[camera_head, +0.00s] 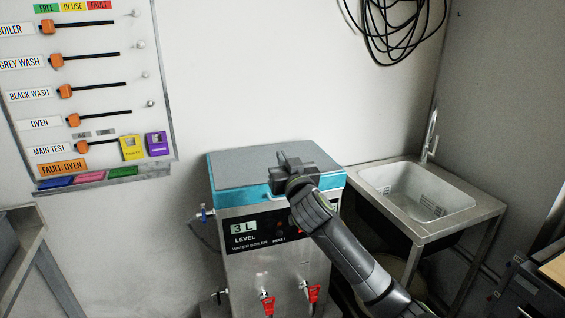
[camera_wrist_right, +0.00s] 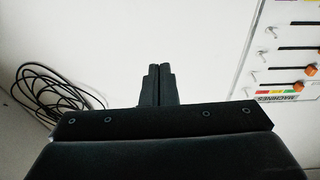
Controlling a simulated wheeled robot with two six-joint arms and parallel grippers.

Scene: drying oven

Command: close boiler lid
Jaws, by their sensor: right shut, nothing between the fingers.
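The boiler (camera_head: 275,260) is a steel box with a "3 L LEVEL" display, a blue tap on its left side and red tap handles low on the front. Its lid (camera_head: 238,165), grey on top with a teal rim, lies flat across the top of the boiler and looks down. My right gripper (camera_head: 281,157) is over the front right part of the lid, hiding some of it; I cannot tell whether it touches. In the right wrist view, its fingers (camera_wrist_right: 157,72) are together with nothing between them. My left gripper is not in view.
A steel sink (camera_head: 465,212) stands close to the right of the boiler. A status board (camera_head: 85,90) with orange sliders hangs on the wall at left. Coiled black cable (camera_head: 395,30) hangs above the sink. A metal table edge (camera_head: 35,235) is at far left.

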